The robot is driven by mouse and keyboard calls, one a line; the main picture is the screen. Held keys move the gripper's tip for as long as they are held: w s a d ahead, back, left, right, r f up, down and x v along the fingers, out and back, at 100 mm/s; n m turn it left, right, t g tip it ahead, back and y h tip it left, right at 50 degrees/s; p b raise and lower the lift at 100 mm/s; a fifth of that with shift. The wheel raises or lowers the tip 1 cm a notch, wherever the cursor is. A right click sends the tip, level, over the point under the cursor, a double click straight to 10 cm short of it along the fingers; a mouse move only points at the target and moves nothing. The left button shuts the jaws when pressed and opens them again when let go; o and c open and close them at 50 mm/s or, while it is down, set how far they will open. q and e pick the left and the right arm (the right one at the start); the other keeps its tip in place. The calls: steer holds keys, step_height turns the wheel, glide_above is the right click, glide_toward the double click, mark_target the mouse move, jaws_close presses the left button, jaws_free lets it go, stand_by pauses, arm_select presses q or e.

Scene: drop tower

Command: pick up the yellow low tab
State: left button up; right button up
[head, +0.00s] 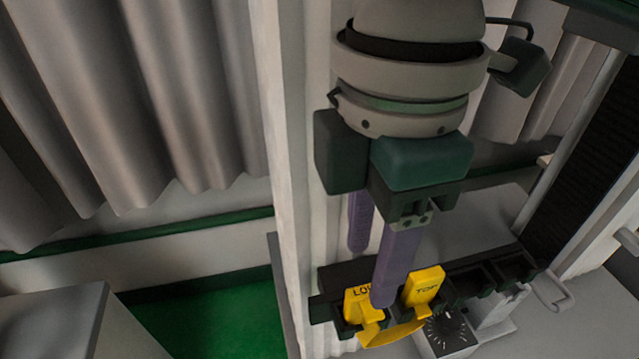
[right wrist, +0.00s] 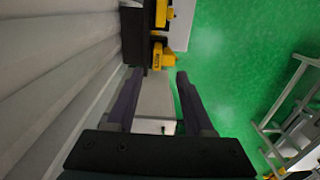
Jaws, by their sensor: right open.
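The yellow low tab (head: 360,299), marked "LOW", sits in a dark holder on the white post in the head view. A second yellow tab marked "TOP" (head: 424,286) sits to its right. My right gripper (head: 370,277) is open, its two purple fingers pointing down; the nearer finger covers part of the space between the tabs. In the right wrist view the low tab (right wrist: 157,55) appears just beyond the open fingertips (right wrist: 158,74), between their lines and apparently not held. My left gripper is out of view.
A dark rail (head: 465,280) with empty slots continues right of the tabs. A grey box with a black dial (head: 446,332) stands below. The white post (head: 290,180) rises close beside my right arm. Green floor (head: 215,315) is open to the left.

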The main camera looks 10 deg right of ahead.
mark_target(366, 290)
steer(key=f, duration=0.6)
steer(key=shift+w+d, duration=0.25)
steer(key=shift+r, duration=0.1)
jaws_close()
